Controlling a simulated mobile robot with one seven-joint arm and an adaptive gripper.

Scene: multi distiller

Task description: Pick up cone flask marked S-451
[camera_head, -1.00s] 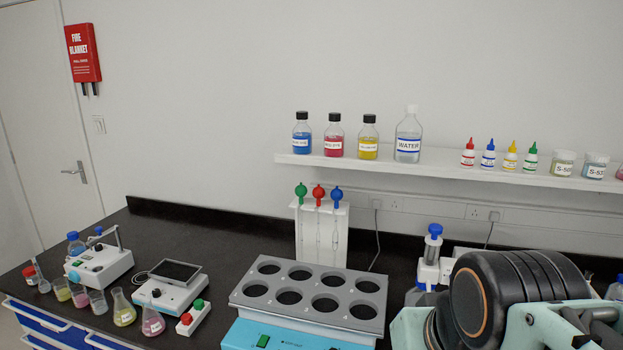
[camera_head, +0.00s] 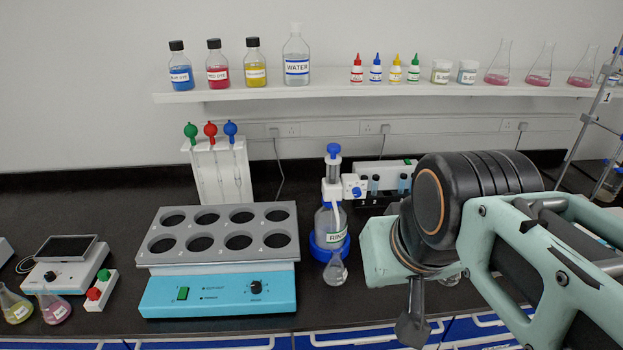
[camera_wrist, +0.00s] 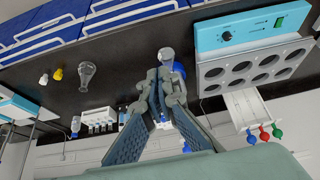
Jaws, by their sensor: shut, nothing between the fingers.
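No label reading S-451 is legible. In the head view, a conical flask with pink liquid (camera_head: 54,309) and one with yellow liquid (camera_head: 15,309) stand at the far left of the bench. A clear conical flask (camera_head: 336,269) stands in front of the rinse bottle. Several flasks with pink liquid (camera_head: 537,72) stand on the shelf. The wrist view shows another clear conical flask (camera_wrist: 86,78) on the bench, apart from my fingers. My gripper (camera_wrist: 160,85) is shut and empty over the bench; in the head view it hangs at the lower right, partly hidden by my arm.
A blue heating block with a grey several-hole top (camera_head: 218,250) stands at centre left. A rinse bottle (camera_head: 329,226) in a blue ring stands beside it. A pipette stand (camera_head: 220,170) is behind. A metal stand (camera_head: 590,125) rises at the right.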

